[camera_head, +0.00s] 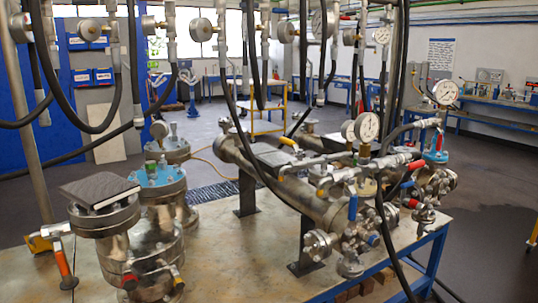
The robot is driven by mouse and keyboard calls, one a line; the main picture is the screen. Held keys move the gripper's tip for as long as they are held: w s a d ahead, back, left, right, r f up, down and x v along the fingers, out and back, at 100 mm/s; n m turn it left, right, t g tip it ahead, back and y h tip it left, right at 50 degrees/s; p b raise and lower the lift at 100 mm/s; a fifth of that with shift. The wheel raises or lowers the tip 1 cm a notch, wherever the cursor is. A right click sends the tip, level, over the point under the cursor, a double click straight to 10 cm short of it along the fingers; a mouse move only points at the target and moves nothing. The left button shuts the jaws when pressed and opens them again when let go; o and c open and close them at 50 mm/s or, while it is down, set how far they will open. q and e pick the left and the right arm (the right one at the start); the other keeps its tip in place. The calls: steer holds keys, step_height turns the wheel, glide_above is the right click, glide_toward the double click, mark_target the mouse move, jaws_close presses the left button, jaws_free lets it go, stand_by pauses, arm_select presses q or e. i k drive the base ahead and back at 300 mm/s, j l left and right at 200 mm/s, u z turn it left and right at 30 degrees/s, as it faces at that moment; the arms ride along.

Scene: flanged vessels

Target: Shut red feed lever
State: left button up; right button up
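Neither of my grippers shows in the head view. Several red handles are in view, and I cannot tell which one is the feed lever. A red lever (407,185) sits on the valve cluster at the right end of the long horizontal steel vessel (300,192), tilted. Another red handle (416,165) is just above it, near the pressure gauges. A small red handle (130,282) is low on the front left flanged vessel (140,250). An orange-red handle (63,264) hangs at the left edge of the table.
Blue levers (353,207), a yellow lever (289,142) and gauges (367,126) crowd the right-hand pipework. Black hoses (270,180) hang across the view. A dark book-like block (99,190) lies on the front left vessel. The tabletop (235,260) is bare between the vessels.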

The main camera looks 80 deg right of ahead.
mark_target(415, 165)
steer(key=k+l, duration=0.65)
steer(key=l, duration=0.15)
steer(key=k+l, duration=0.65)
steer(key=l, duration=0.15)
steer(key=k+l, duration=0.65)
steer(key=l, duration=0.15)
steer(key=k+l, duration=0.65)
steer(key=l, duration=0.15)
steer(key=k+l, duration=0.6)
steer(key=l, duration=0.2)
steer(key=k+l, duration=0.65)
steer(key=l, duration=0.15)
